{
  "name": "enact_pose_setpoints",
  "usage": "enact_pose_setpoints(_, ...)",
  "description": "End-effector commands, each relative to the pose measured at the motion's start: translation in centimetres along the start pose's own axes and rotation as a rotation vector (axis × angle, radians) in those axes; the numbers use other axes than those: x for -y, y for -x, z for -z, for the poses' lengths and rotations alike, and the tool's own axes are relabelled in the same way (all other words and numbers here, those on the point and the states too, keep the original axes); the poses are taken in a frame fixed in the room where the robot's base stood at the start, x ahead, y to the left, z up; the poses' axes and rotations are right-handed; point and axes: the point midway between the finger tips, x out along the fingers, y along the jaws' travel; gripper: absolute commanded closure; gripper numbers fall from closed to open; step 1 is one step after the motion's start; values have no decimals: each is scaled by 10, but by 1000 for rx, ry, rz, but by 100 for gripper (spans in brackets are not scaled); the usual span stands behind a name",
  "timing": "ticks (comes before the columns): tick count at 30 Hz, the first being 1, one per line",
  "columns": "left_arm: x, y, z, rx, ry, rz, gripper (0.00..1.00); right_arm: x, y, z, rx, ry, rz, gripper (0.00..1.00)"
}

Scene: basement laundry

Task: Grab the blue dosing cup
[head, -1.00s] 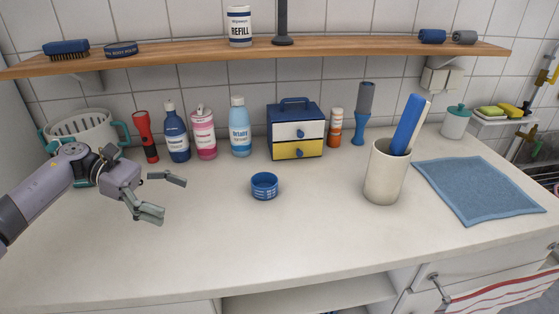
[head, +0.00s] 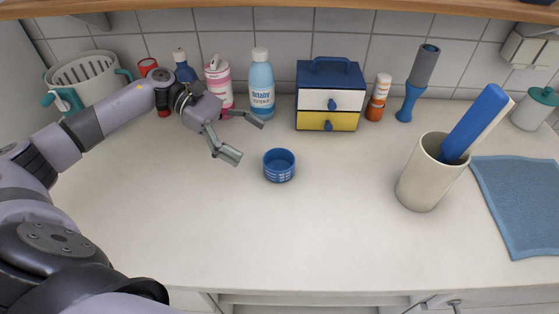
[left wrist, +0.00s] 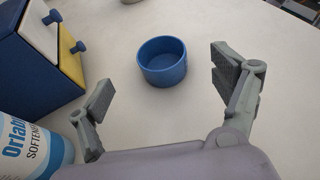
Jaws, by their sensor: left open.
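The blue dosing cup (head: 279,165) stands upright on the white counter, near the middle of the head view. Its front carries pale markings, and it looks empty. My left gripper (head: 243,138) is open, just to the left of the cup and a little behind it, not touching it. In the left wrist view the cup (left wrist: 162,61) lies ahead of and between the two spread fingers (left wrist: 165,85), with free counter around it. My right gripper is not in view.
A light blue softener bottle (head: 261,84) stands close behind my left gripper, also at the lower left in the left wrist view. A small drawer box (head: 329,96) is behind the cup. A cream holder (head: 419,185) stands to the right. The counter (head: 240,230) in front is clear.

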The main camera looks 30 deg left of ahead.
Motion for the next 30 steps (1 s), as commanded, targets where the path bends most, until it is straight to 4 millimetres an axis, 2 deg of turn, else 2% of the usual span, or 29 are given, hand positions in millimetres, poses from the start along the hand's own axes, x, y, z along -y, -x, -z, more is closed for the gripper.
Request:
enact_pose_setpoints(3,0,-20,-3,3,0,2,14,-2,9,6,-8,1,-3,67)
enact_pose_setpoints(11,0,-39,-2,2,0,0,14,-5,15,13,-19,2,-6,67)
enact_pose_setpoints(16,1,-64,-3,3,2,2,14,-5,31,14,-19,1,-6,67)
enact_pose_setpoints(19,1,-78,-1,2,1,1,14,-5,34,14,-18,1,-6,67)
enact_pose_setpoints(23,1,-86,1,1,1,0,14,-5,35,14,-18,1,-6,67)
enact_pose_setpoints(30,1,-86,2,0,0,-1,16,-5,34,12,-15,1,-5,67)
